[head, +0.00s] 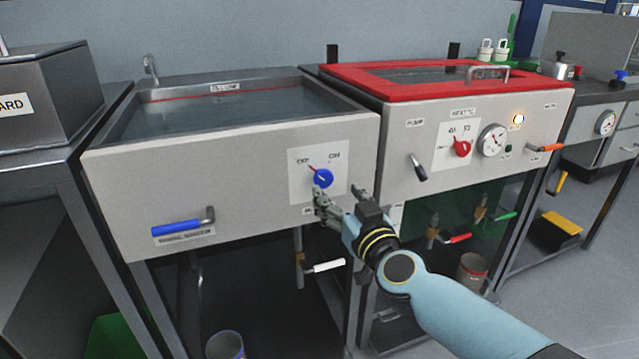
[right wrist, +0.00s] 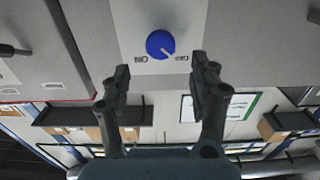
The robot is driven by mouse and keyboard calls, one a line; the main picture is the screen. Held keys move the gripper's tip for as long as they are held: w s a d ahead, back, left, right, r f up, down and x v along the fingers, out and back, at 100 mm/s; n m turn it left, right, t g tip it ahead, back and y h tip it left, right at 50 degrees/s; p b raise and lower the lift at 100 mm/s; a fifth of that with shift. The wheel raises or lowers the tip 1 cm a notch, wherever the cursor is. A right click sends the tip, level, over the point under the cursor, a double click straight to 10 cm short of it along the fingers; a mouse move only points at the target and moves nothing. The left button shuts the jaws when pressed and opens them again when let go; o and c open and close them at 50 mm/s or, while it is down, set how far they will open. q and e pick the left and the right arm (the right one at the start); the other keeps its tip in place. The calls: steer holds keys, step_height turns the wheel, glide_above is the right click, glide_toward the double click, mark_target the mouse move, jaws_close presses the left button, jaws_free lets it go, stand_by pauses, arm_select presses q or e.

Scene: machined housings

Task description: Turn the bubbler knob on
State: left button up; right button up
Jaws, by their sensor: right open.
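The bubbler knob (head: 322,178) is a round blue knob on a white plate on the front of the left water tank. Its red pointer points up-left to the OFF mark; ON is printed to the right. In the right wrist view the blue knob (right wrist: 160,44) lies just beyond the fingertips, between their lines, with the lettering upside down. My right gripper (head: 340,193) is open and empty, just below and right of the knob, its fingers spread toward the panel; it also shows in the right wrist view (right wrist: 160,75). My left gripper is not in view.
A blue lever (head: 177,228) sits low on the same panel. The red-rimmed heated tank (head: 440,90) at right carries a red knob (head: 461,148), a gauge (head: 493,140) and a black lever (head: 418,168). A white-handled valve (head: 325,267) hangs below my gripper.

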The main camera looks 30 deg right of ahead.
mark_target(325, 179)
steer(key=b+x, duration=0.1)
steer(key=x, duration=0.5)
steer(key=shift+a+f, duration=0.1)
steer(key=shift+w, duration=0.5)
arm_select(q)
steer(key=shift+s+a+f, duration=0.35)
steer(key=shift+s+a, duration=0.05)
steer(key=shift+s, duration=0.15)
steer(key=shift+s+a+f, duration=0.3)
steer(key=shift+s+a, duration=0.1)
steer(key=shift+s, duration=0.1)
arm_select(e)
steer(key=c, duration=0.4)
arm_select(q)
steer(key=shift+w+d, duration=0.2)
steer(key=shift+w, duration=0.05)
arm_select(e)
steer(key=c, duration=0.7)
